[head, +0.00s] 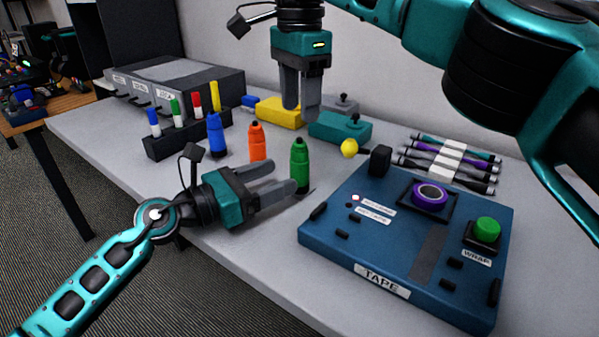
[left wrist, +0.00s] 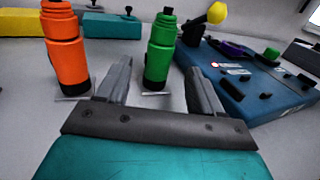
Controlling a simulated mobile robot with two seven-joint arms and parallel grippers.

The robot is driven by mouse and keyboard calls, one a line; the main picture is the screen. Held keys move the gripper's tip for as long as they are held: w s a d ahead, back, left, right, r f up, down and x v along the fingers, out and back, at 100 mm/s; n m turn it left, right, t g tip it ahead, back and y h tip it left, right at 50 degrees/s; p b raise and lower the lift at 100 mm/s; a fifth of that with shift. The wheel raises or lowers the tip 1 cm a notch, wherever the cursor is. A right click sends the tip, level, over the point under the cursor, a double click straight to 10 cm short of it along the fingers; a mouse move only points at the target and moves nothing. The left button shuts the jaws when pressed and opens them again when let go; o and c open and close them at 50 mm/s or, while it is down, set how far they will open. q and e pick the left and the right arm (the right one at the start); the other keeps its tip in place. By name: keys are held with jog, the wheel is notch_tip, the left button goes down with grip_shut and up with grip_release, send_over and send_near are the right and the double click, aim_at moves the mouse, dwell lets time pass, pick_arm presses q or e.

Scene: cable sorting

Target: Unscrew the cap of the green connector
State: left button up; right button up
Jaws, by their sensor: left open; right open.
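The green connector (head: 300,168) stands upright on the table, with a dark tip on top. In the left wrist view the green connector (left wrist: 160,50) stands ahead of my left gripper, roughly between the lines of its two fingers. My left gripper (head: 283,178) is open and empty, low over the table, with its fingers pointing at the green connector. I cannot tell whether the fingertips reach around it. My right gripper (head: 300,112) is open, points down and hangs above and behind the green connector, apart from it.
An orange connector (head: 257,143) and a blue connector (head: 215,135) stand left of the green one. The blue tape machine (head: 400,290) is close on the right, with a yellow ball (head: 349,148) on its lever. A rack (head: 165,148) with several coloured pieces stands behind left.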

aim_at(307, 165)
pick_arm(q)
jog(key=x, duration=0.8)
jog(key=shift+w, duration=0.1)
jog(key=shift+a, duration=0.1)
grip_shut()
dwell(0.4)
